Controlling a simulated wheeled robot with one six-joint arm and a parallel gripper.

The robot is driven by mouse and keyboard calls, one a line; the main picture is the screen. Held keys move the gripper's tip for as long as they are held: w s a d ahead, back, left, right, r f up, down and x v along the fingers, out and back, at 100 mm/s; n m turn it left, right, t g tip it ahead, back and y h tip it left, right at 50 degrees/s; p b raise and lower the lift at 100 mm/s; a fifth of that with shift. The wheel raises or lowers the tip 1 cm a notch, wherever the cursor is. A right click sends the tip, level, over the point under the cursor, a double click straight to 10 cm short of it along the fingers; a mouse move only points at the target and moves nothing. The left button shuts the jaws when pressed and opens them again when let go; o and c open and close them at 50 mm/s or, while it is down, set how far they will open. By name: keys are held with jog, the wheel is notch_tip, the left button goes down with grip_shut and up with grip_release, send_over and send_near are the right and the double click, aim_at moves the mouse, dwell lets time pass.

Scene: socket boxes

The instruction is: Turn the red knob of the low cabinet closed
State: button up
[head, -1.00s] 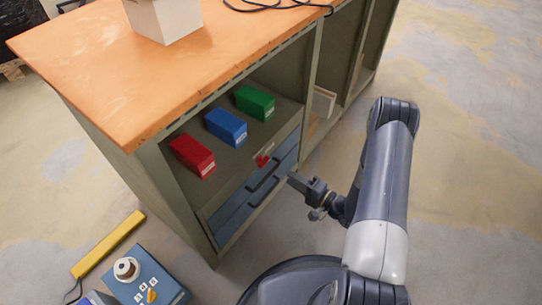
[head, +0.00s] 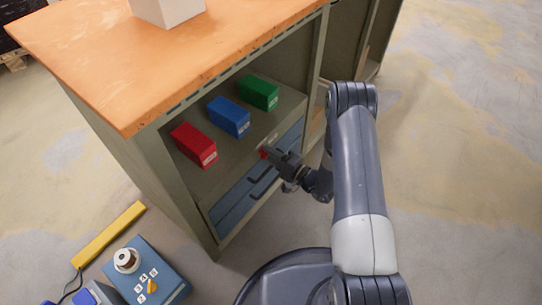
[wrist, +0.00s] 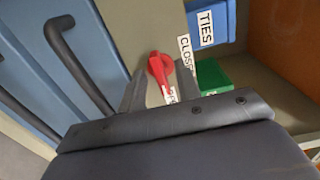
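The red knob (head: 263,153) is on the front of the low cabinet (head: 207,212), just above the blue drawers. In the wrist view the red knob (wrist: 158,67) lies between my fingertips, its narrow end pointing toward a partly hidden white label. A label reading "CLOSE", cut off, is to its upper right. My gripper (head: 271,155) is at the cabinet front, right by the knob. In the wrist view my gripper (wrist: 159,84) is open, one finger on each side of the knob. I cannot tell whether either finger touches it.
Blue drawers (head: 234,205) with dark bar handles lie beside the knob. A red box (head: 194,145), a blue box (head: 229,117) and a green box (head: 259,92) stand on the shelf above. A blue control box (head: 150,270) and a yellow bar (head: 108,235) are at lower left.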

grip_shut()
dwell(0.3)
jog(key=shift+n+b, duration=0.3)
jog(key=shift+n, duration=0.1)
jog(key=n+b, duration=0.2)
jog(key=shift+f+n, duration=0.1)
jog(key=shift+n, duration=0.3)
jog(key=n+b, duration=0.3)
jog(key=n, duration=0.2)
jog(key=shift+n, duration=0.3)
jog(key=n+b, duration=0.3)
jog(key=n, duration=0.1)
jog(key=shift+b, duration=0.35)
jog(key=n+b, duration=0.2)
jog(key=n, duration=0.2)
jog(key=shift+n, duration=0.3)
